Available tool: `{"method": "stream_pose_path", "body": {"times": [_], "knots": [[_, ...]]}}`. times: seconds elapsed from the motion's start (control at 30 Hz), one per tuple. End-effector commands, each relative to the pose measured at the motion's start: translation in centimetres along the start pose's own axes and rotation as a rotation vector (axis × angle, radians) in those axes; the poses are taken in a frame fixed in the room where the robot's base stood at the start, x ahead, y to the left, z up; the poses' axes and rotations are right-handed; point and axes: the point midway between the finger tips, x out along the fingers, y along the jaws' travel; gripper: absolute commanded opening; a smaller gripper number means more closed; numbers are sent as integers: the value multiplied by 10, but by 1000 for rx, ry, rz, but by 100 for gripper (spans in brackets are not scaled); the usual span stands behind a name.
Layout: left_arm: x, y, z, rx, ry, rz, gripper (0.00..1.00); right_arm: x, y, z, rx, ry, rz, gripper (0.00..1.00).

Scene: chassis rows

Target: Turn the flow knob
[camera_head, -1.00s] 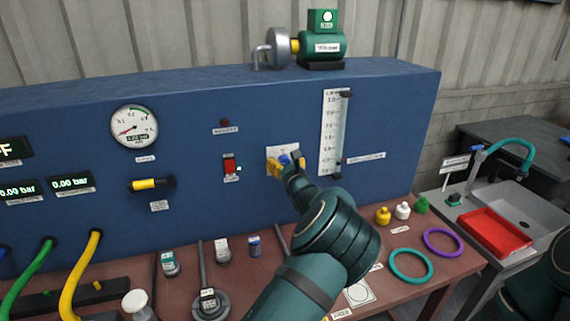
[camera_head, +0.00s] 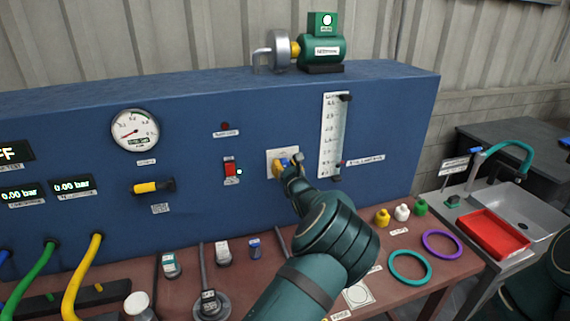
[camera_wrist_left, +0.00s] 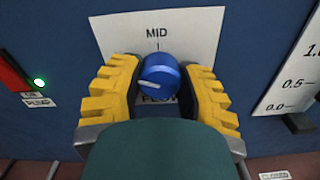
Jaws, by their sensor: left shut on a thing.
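The blue flow knob (camera_wrist_left: 159,76) sits on a white label plate (camera_wrist_left: 205,22) on the blue panel. The plate reads "MID" above a tick, and its lower word is partly hidden. The knob's white pointer line points left and slightly up, away from the MID tick. My left gripper (camera_wrist_left: 160,85) is shut on the knob, with one yellow padded finger on each side. In the head view the left gripper (camera_head: 287,167) reaches the plate from below right and covers most of the knob. My right gripper is not in view.
A red switch (camera_head: 231,170) with a small light is left of the plate, and a flow scale (camera_head: 333,135) is close on its right. Below, the brown bench (camera_head: 200,270) holds fittings, small bottles and rings. A sink with a red tray (camera_head: 494,233) is at right.

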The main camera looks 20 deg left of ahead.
Motion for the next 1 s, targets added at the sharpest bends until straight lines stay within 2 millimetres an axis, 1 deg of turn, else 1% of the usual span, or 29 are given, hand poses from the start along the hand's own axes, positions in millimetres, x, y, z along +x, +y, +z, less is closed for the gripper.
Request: {"method": "stream_pose_path", "body": {"times": [0.03,0.23,0.5,0.7,1.0], "knots": [[0,1,3,34,0,0,0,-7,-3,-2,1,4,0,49],[0,0,4,199,0,-1,0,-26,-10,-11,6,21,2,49],[0,1,3,443,0,-1,0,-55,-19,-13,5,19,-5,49],[0,0,3,595,-1,0,0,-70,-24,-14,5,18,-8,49],[0,0,1,739,-2,0,0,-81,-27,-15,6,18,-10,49]]}}
